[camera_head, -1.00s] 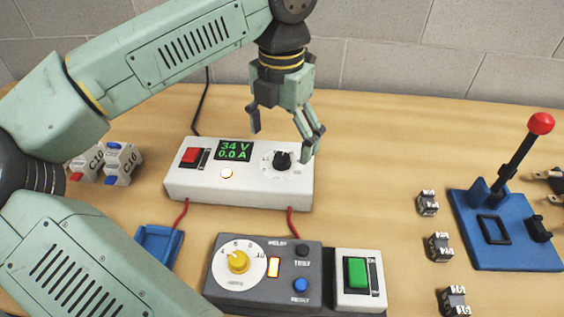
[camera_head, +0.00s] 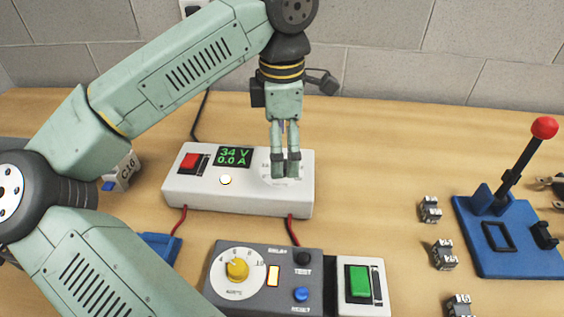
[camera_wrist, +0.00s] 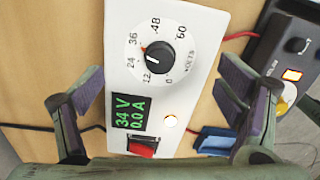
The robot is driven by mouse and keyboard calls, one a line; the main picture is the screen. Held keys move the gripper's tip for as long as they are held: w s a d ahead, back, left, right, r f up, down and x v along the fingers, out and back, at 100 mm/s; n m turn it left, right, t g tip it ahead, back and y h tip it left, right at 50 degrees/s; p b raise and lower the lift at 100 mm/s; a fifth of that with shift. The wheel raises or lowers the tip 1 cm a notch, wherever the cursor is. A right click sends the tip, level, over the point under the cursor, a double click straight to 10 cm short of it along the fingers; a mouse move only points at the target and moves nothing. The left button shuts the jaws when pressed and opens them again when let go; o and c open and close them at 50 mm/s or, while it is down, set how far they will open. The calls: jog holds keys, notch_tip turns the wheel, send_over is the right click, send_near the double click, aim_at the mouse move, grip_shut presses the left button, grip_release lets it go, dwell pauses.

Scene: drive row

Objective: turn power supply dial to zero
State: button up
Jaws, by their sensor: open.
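The white power supply (camera_head: 240,197) stands on the bench; its green display (camera_head: 234,157) reads 34 V and 0.0 A. Its black dial (camera_wrist: 158,58) shows in the wrist view on a white scale marked 0, 12, 24, 36, 48, 60 volts, its mark between 24 and 36. In the head view my gripper (camera_head: 285,167) hides the dial, pointing down over the right part of the supply. In the wrist view my gripper (camera_wrist: 165,105) has its two fingers wide apart and empty, with the dial beyond them, apart from both.
The supply has a red switch (camera_head: 190,161) and a round white lamp (camera_head: 225,180). In front stand a grey box (camera_head: 255,297) with a yellow knob and a green-button box (camera_head: 359,279). A blue lever base (camera_head: 510,240) and several small blocks lie right.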

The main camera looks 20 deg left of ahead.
jog(key=shift+m, duration=0.5)
jog(key=shift+f, duration=0.1)
jog(key=shift+f+b, duration=1.8)
jog(key=shift+c, duration=0.2)
jog(key=c, duration=1.7)
